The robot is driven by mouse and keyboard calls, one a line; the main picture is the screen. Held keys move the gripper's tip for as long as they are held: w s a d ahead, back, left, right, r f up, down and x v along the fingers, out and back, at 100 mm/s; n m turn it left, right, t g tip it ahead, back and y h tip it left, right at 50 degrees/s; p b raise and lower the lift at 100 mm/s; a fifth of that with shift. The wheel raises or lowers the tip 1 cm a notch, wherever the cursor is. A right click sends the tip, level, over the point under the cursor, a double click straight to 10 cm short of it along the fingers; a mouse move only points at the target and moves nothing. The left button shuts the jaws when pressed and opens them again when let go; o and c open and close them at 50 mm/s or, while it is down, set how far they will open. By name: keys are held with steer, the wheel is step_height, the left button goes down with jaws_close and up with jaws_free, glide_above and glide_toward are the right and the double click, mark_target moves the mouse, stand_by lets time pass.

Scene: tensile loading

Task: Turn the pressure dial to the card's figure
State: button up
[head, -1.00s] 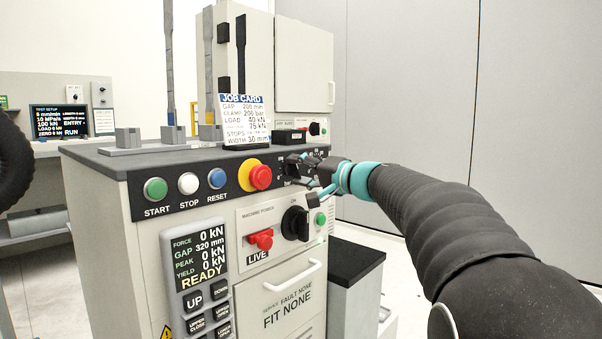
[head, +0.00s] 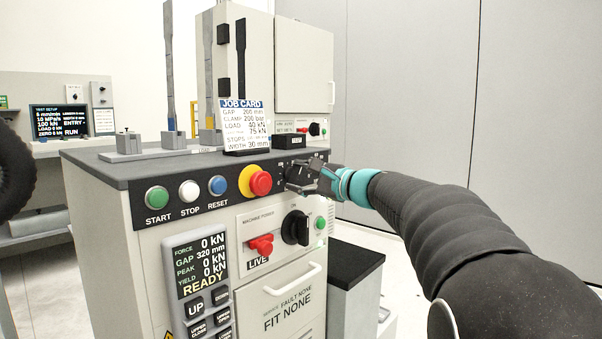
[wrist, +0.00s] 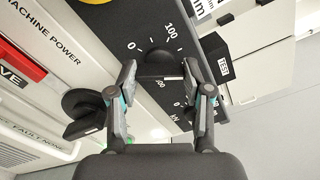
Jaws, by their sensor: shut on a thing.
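My gripper (head: 298,175) is at the right end of the machine's black front panel, past the red emergency button. In the wrist view my gripper (wrist: 158,75) has one finger on each side of a dark dial knob (wrist: 160,66) and is shut on it. White marks around the knob include 0 and 100; the knob's pointer is hard to make out. In the head view my fingers cover the knob. The job card (head: 244,125) stands on the machine top and reads clamp 200 bar.
Start (head: 157,198), stop (head: 189,190) and reset (head: 217,185) buttons and the red emergency button (head: 260,183) line the panel to the left. Below are the black machine power switch (head: 295,228) and a red LIVE switch (head: 261,246). The display (head: 200,265) reads READY.

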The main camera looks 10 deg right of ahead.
steer(key=shift+m+p, duration=0.4)
steer(key=shift+m, duration=0.7)
steer(key=o, duration=1.2)
steer(key=shift+c, duration=0.2)
steer(key=shift+d, duration=0.1)
steer(key=v, duration=1.1)
steer(key=shift+s+d, duration=0.2)
steer(key=shift+s, duration=0.15)
